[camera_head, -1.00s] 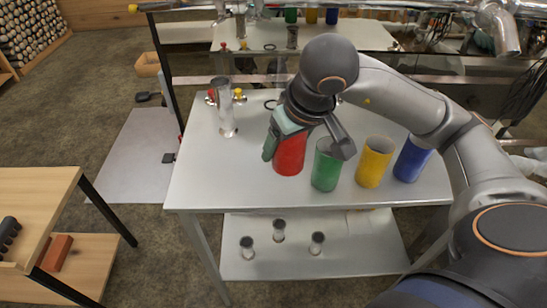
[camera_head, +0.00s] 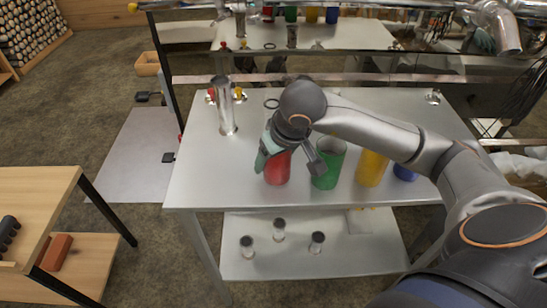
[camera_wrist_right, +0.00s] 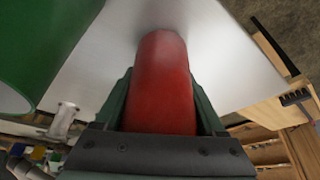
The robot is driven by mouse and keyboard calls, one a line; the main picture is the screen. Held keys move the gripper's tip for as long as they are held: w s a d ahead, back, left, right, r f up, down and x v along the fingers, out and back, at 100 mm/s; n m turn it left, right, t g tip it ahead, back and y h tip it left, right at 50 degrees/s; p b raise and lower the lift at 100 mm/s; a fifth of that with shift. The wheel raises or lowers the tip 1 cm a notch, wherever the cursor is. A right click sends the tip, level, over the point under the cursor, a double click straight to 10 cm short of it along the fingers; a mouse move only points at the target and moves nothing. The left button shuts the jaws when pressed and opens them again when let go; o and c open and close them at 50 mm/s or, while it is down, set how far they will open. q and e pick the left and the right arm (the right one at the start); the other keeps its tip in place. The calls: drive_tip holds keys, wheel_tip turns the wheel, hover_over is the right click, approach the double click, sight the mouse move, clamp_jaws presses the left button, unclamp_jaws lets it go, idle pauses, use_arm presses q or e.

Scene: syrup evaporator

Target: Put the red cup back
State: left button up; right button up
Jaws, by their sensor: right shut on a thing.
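The red cup (camera_head: 277,168) is upright at the left end of the row of coloured cups, at the steel table's (camera_head: 200,185) front half. My right gripper (camera_head: 288,162) is shut on it, one finger on either side. The red cup (camera_wrist_right: 160,85) fills the middle of the wrist view, between the gripper's fingers (camera_wrist_right: 160,100). I cannot tell whether its base touches the tabletop. The green cup (camera_head: 328,163) stands close to its right, just beside the right finger. My left gripper is not in view.
A yellow cup (camera_head: 371,167) and a mostly hidden blue cup (camera_head: 404,173) stand further right, behind my arm. A metal cylinder (camera_head: 224,107) stands at the back left. Several small glasses (camera_head: 279,230) are on the lower shelf. The tabletop's left side is clear.

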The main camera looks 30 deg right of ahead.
drive_tip(key=shift+f+b, duration=0.25)
drive_tip(key=shift+b, duration=0.1)
drive_tip(key=o, duration=1.5)
drive_tip(key=shift+r, duration=0.1)
drive_tip(key=shift+r+p, duration=0.45)
drive_tip(key=shift+r, duration=0.05)
drive_tip(key=p+v, duration=0.1)
drive_tip(key=v, duration=1)
drive_tip(key=shift+s+r, duration=0.15)
drive_tip(key=shift+s, duration=0.1)
